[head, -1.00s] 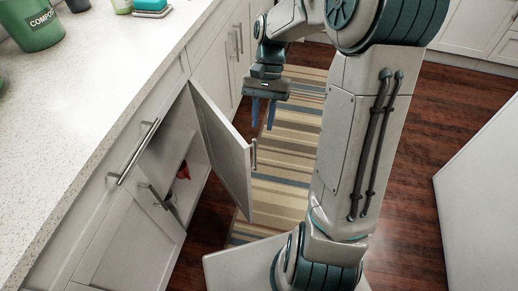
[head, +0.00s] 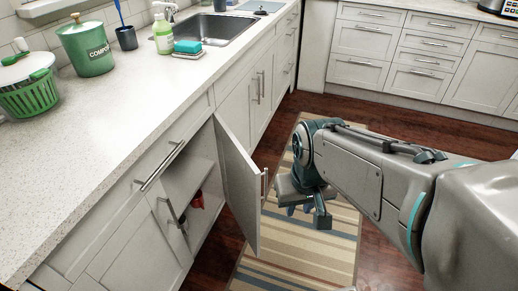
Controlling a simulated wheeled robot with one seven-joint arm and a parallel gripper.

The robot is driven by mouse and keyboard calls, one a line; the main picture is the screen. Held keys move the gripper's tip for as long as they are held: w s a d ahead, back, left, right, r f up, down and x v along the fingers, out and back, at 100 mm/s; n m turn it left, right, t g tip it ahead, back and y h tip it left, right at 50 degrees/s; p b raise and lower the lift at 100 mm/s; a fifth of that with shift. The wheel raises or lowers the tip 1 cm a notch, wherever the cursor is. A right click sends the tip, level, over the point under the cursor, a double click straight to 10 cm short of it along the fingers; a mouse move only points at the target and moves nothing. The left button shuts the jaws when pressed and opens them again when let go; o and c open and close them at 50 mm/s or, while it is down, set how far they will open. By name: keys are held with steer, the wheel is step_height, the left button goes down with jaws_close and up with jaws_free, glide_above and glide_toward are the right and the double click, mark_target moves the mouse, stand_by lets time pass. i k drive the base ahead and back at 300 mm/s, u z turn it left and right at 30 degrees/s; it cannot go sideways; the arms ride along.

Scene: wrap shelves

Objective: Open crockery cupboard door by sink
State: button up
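The crockery cupboard door (head: 240,185) is a white panel with a metal bar handle (head: 265,185). It stands swung out from the counter front, left of the sink (head: 217,30). Part of the cupboard interior (head: 187,180) shows, with a shelf and a small red item (head: 197,199). My gripper (head: 305,208) is over the striped rug, to the right of the door and apart from the handle.
The neighbouring cupboard door (head: 138,238) on the left is shut. The counter (head: 105,125) holds a green compost bin (head: 85,48) and a green colander (head: 28,90). A striped rug (head: 300,255) covers the floor beside the door. More cabinets (head: 420,60) line the back.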

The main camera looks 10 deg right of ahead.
mark_target(241, 177)
steer(key=k, duration=0.9)
steer(key=z, duration=0.9)
steer(key=i, duration=1.1)
steer(key=u, duration=0.55)
steer(key=i, duration=0.5)
steer(key=u, duration=0.6)
